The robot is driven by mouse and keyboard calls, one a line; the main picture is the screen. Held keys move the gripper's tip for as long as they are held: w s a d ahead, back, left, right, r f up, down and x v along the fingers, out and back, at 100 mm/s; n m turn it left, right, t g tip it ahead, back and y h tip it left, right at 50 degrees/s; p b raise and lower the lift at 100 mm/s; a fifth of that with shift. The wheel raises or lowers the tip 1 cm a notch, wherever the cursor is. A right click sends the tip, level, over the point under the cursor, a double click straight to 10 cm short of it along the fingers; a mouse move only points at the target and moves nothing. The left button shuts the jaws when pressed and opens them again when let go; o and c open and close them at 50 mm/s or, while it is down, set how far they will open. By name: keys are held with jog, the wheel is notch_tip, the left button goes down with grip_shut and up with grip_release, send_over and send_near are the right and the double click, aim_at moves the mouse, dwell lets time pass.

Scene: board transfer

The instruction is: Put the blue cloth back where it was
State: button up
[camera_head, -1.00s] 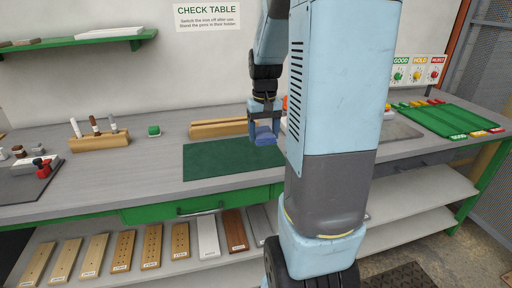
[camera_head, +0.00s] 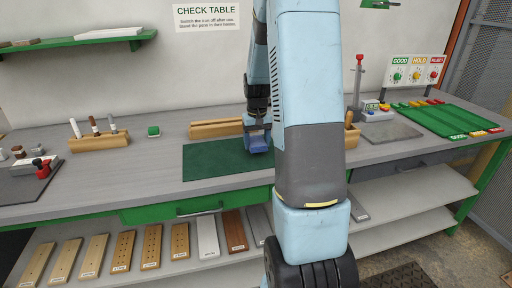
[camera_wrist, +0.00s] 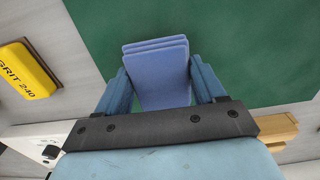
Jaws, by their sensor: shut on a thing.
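The blue cloth (camera_head: 258,145) is folded in layers and held between the fingers of my gripper (camera_head: 257,132). In the wrist view the cloth (camera_wrist: 158,75) sits between the two blue fingers of my gripper (camera_wrist: 160,85), which is shut on it. The cloth is over the dark green mat (camera_head: 212,160), near its right part. I cannot tell whether the cloth touches the mat, which also fills much of the wrist view (camera_wrist: 255,50).
A wooden block (camera_head: 215,129) lies behind the mat. A yellow grit block (camera_wrist: 27,72) shows in the wrist view. My arm hides part of the table right of the mat.

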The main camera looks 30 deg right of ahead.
aim_at(258, 143)
notch_tip(258, 143, down, 2)
jog(key=shift+f, duration=0.15)
jog(key=shift+s+f, duration=0.15)
jog(key=shift+f, duration=0.1)
jog(key=shift+s+f, duration=0.1)
jog(key=shift+f, duration=0.1)
jog(key=o, duration=0.9)
jog(key=shift+s, duration=0.1)
jog(key=shift+o, duration=0.5)
jog(key=r, duration=1.2)
jog(key=shift+w+r, duration=0.15)
jog(key=shift+w, duration=0.15)
jog(key=s+a+r+n+t, duration=0.2)
jog(key=s+a+r+t, duration=0.1)
jog(key=s+a+r, duration=0.75)
jog(key=s+a+r+t, duration=0.1)
jog(key=s+a, duration=0.3)
jog(key=s, duration=0.3)
jog(key=s+a+r+n+t, duration=0.1)
jog(key=s+a, duration=0.3)
jog(key=s, duration=0.3)
jog(key=shift+s+t, duration=0.15)
jog(key=shift+t, duration=0.15)
